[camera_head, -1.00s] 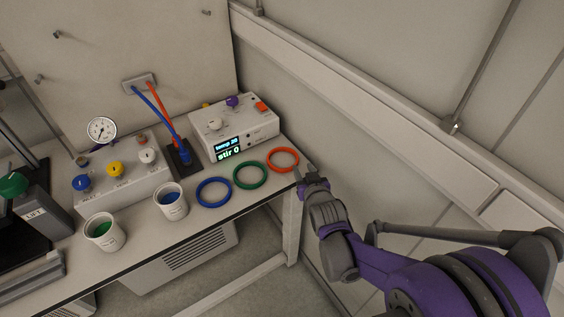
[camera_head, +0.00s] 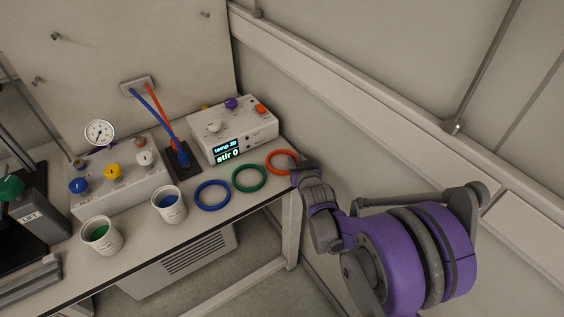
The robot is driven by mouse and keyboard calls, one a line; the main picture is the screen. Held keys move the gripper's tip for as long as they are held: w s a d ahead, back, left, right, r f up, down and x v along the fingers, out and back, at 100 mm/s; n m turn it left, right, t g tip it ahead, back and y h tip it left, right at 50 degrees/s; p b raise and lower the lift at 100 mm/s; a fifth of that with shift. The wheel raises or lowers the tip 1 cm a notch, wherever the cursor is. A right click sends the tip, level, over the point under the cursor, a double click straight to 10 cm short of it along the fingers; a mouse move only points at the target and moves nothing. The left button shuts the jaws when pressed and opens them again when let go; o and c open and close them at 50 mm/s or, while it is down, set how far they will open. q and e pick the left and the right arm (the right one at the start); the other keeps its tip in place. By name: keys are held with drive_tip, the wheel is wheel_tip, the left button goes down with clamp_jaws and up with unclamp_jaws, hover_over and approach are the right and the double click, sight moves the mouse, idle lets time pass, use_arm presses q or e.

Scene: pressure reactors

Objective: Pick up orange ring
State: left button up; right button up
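The orange ring (camera_head: 281,161) lies flat on the bench top near its right end, in front of the control box. My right gripper (camera_head: 296,168) is at the ring's right side, and its fingers overlap the ring's right edge in the picture. The fingers are small and partly hidden by the wrist, so I cannot tell whether they are open or shut on the ring. My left gripper is not in view.
A green ring (camera_head: 249,188) and a blue ring (camera_head: 213,205) lie to the left. A control box (camera_head: 236,134) stands behind the rings. Two cups, one with blue (camera_head: 169,203) and one with green contents (camera_head: 101,236), stand further left. The wall is close on the right.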

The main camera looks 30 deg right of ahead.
clamp_jaws()
